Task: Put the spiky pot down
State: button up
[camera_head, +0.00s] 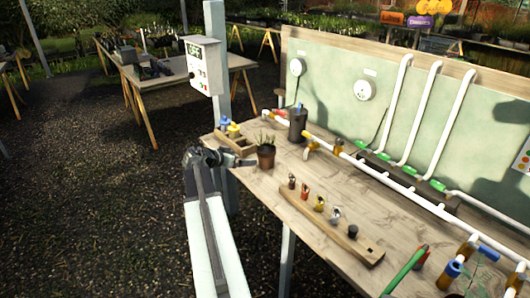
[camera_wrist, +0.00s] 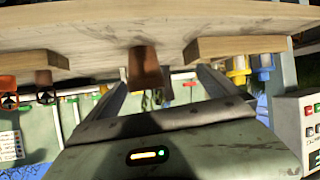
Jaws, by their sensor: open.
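The spiky pot (camera_head: 266,158) is a small brown pot with thin green leaves. It stands upright on the wooden workbench (camera_head: 290,185) near its left end. My gripper (camera_head: 243,161) is just left of the pot, low over the bench edge. The wrist view is upside down, with the bench at the top. There the pot (camera_wrist: 145,70) hangs from the bench in the picture, between my two spread fingers (camera_wrist: 163,83). The fingers look apart from it, so my gripper is open. How far the fingertips reach past the pot is unclear.
A wooden holder (camera_head: 246,147) with blue and yellow pieces sits behind the pot. A dark cup (camera_head: 298,127) stands to the right. A wooden rack (camera_head: 366,249) with several fittings lies in front. A post with a control box (camera_head: 206,66) rises behind my gripper.

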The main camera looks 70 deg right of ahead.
jog(key=m, duration=0.1)
send_near(266, 148)
jog(key=shift+d+f+g+h, duration=0.3)
jog(key=shift+d+f+g, duration=0.1)
jog(key=shift+d+f, duration=0.75)
jog(key=shift+b+x, duration=0.55)
jog(key=shift+x, duration=0.7)
jog(key=b+x, duration=0.2)
jog(key=x, duration=0.3)
jog(key=shift+s+a+f, duration=0.1)
jog(key=shift+s+f, duration=0.1)
jog(key=shift+f, duration=0.05)
jog(key=shift+a+r, duration=0.1)
jog(key=c, duration=1.9)
jog(key=shift+r+p, duration=0.55)
jog(key=shift+p, duration=0.05)
notch_tip(266, 148, up, 3)
jog(key=p, duration=0.3)
jog(key=shift+r, duration=0.15)
jog(key=shift+s+a+r+p, duration=0.2)
jog(key=shift+a+r+p, duration=0.2)
jog(key=shift+a, duration=2.25)
jog(key=shift+s+a+r+p, duration=0.25)
jog(key=shift+a+p, duration=0.1)
jog(key=shift+a, duration=2.3)
jog(key=shift+s+a+r+p, duration=0.15)
jog(key=shift+a+r+p, duration=0.25)
jog(key=shift+a, duration=2.25)
